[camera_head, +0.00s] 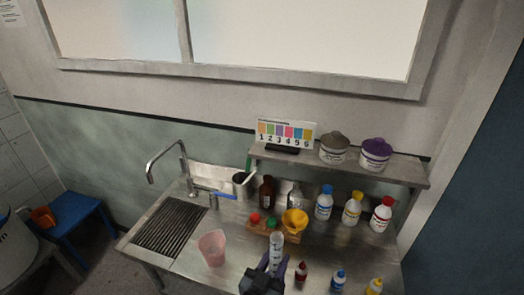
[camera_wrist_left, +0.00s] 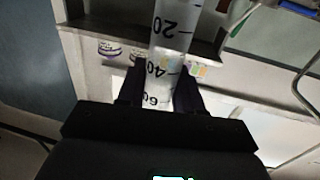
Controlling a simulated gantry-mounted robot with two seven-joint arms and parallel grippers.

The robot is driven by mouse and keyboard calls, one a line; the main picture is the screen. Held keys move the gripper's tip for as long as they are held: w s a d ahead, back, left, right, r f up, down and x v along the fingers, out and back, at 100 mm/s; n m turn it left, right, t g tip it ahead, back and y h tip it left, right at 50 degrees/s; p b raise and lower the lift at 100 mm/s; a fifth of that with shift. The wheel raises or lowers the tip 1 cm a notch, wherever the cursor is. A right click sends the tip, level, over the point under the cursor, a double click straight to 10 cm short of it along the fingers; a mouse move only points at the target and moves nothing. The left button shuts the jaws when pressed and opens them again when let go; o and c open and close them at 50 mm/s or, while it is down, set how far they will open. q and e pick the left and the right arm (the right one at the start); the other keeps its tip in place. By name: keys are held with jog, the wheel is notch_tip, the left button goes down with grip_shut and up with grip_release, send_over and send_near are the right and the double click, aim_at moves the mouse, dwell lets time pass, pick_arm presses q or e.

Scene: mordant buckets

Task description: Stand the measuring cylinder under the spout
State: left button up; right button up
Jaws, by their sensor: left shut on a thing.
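The clear measuring cylinder (camera_head: 276,245) is near the bottom middle of the head view, with its top end showing above my gripper. My left gripper (camera_head: 272,264) is shut on it. In the left wrist view the cylinder (camera_wrist_left: 167,40), with dark graduation marks, runs between the two dark fingers of the gripper (camera_wrist_left: 160,88); its numbers appear upside down there. The cylinder's lower end is hidden in the head view. The curved metal spout (camera_head: 165,152) stands at the left, above the slatted drain area (camera_head: 170,230), well apart from the cylinder. My right gripper is not in view.
A pink beaker (camera_head: 212,248) stands between the cylinder and the drain. A yellow funnel (camera_head: 295,222) and a wooden rack with red and green tops are just behind the cylinder. Several capped bottles stand at the right, below a shelf (camera_head: 340,166). The drain slats are clear.

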pick_arm(q)
jog(key=s+a+f+n+t+y, duration=0.1)
jog(key=s+a+n+y, duration=0.15)
jog(key=a, duration=0.55)
jog(key=s+a+f+n+y, duration=0.1)
jog(key=s+a+y, duration=0.2)
jog(key=a, duration=0.6)
jog(key=s+a+f+n+t+y, duration=0.1)
jog(key=s+a+f+n+y, duration=0.15)
jog(key=a, duration=0.55)
notch_tip(320, 180, up, 17)
jog(key=s+p, duration=0.2)
jog(key=p, duration=2.3)
jog(key=shift+m+p, duration=0.3)
jog(key=shift+p, duration=0.05)
